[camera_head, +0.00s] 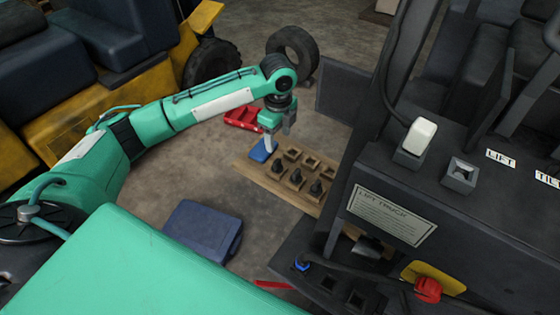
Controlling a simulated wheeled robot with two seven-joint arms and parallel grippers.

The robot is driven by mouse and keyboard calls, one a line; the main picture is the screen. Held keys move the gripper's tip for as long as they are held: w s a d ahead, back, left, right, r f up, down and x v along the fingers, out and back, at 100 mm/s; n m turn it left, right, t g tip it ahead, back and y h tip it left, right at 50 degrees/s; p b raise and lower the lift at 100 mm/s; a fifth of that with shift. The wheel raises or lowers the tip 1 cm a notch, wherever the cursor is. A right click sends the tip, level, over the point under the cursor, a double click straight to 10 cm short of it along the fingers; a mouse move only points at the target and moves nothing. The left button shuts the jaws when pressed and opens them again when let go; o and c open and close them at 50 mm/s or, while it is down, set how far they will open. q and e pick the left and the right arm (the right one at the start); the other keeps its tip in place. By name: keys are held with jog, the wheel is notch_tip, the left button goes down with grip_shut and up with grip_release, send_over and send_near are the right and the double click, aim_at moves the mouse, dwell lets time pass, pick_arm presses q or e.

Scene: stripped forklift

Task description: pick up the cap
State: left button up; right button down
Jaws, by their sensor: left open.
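I cannot tell for certain which thing is the cap. A white block-shaped cap (420,135) sits on a dark square base on the forklift's console, left of the LIFT label. Several small dark knob-like pieces (297,176) stand in the compartments of a wooden tray (245,166). My left gripper (278,128) is open, pointing down above the tray's far left end, next to a small blue item (260,151). A pale upright part shows by its fingers; I cannot tell whether it is touching them. My right gripper is out of view.
A blue case (203,231) is on the floor. The dark console (470,225), with an empty grey socket (460,174) and red knob (428,289), fills the right.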

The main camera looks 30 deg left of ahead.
pick_arm(q)
jog(key=p, duration=0.1)
send_over(277, 161)
jog(key=f, duration=0.5)
jog(key=shift+d, duration=0.25)
notch_tip(277, 161, down, 3)
jog(key=shift+r+p, duration=0.15)
jog(key=shift+p, duration=0.55)
jog(key=f, duration=0.1)
jog(key=f+p, duration=0.1)
jog(key=f, duration=0.1)
jog(key=shift+a+f+p, duration=0.2)
jog(key=shift+a+p, duration=0.1)
jog(key=shift+p, duration=0.1)
jog(key=shift+f, duration=0.55)
grip_shut()
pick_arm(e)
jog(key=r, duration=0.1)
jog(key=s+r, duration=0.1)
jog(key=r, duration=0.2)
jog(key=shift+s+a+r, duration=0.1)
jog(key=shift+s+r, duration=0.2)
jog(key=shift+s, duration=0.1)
